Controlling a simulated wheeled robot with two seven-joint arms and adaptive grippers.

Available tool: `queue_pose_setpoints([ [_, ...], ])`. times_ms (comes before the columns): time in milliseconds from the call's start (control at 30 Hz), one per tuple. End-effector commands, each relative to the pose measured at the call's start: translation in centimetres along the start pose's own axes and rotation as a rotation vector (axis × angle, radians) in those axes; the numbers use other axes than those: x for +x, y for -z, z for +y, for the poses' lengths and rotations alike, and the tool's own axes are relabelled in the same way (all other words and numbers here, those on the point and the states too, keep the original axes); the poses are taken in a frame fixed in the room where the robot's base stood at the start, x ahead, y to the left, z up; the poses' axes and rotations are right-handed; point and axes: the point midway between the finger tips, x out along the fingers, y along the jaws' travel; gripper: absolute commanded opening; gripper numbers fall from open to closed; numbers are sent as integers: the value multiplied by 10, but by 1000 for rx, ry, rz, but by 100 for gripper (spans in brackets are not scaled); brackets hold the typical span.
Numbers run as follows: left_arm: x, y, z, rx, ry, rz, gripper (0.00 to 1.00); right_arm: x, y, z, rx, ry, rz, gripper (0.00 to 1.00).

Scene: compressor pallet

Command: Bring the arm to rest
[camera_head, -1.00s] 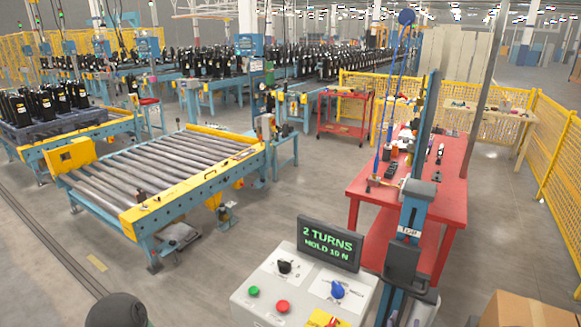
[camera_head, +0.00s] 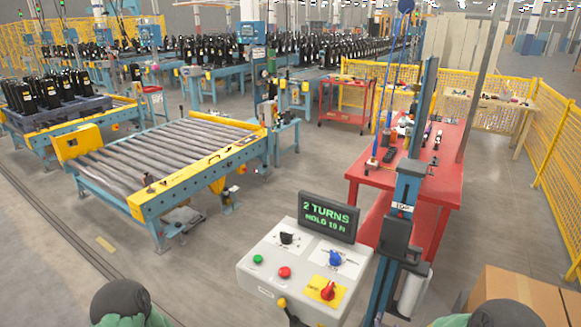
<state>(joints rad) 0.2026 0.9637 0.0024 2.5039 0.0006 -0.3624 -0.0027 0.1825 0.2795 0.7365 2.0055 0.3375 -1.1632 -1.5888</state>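Neither of my grippers shows in the head view. Dark rounded parts with green below them, likely my own arms, stand at the bottom left and bottom right edges. What lies beyond them is cut off by the frame. No held object is visible.
A control box (camera_head: 258,275) with knobs and buttons stands close in front; its screen (camera_head: 328,216) reads "2 TURNS HOLD 10 N". A blue post (camera_head: 408,190) stands right of it, before a red table (camera_head: 447,185). A roller conveyor (camera_head: 165,160) is at left, cardboard boxes (camera_head: 515,287) at lower right.

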Motion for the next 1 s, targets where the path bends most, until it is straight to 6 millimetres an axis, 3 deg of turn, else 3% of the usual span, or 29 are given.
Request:
queue_pose_setpoints([
  [167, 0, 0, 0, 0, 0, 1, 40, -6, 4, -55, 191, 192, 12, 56],
  [267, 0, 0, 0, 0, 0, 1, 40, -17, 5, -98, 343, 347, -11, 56],
  [467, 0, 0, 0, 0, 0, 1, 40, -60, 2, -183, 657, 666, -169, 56],
  [600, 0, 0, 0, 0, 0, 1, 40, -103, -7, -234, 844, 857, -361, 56],
  [800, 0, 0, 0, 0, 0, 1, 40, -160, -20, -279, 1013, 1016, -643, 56],
  [1000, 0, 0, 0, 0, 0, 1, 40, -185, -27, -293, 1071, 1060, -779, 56],
])
